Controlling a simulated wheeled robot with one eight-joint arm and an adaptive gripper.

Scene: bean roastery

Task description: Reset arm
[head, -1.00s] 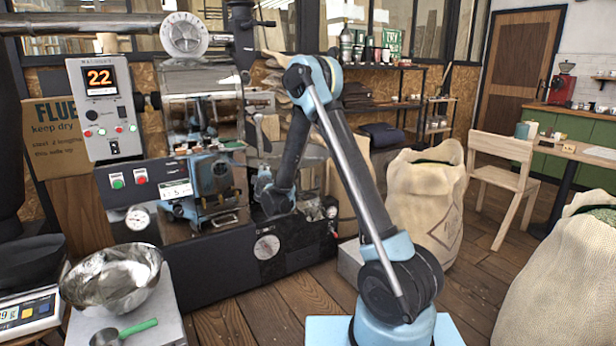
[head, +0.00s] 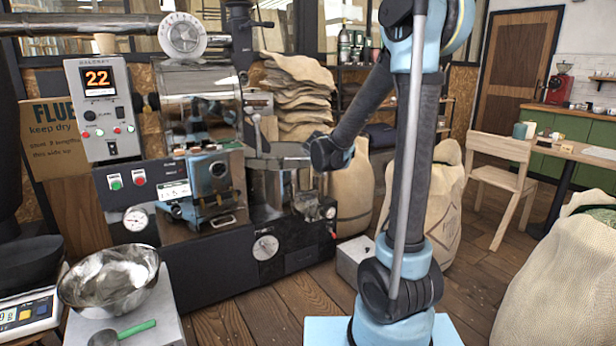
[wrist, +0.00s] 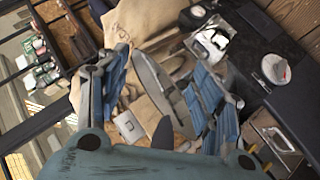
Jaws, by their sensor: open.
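My gripper (wrist: 163,98) is open, with its two blue-padded fingers spread wide in the wrist view. No object is held between them; parts of the roaster and sacks show beyond. In the head view my arm stands nearly upright at the right of centre. Its forearm slopes down and left to the wrist, which is in front of the roaster's right end. The fingers cannot be made out there.
The roaster (head: 195,262) stands behind and left of my arm. A metal bowl (head: 110,280) and a green-handled scoop (head: 137,331) are at front left, beside a scale (head: 27,312). Large sacks (head: 560,265) and a wooden chair (head: 503,178) stand right. Some wooden floor is clear.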

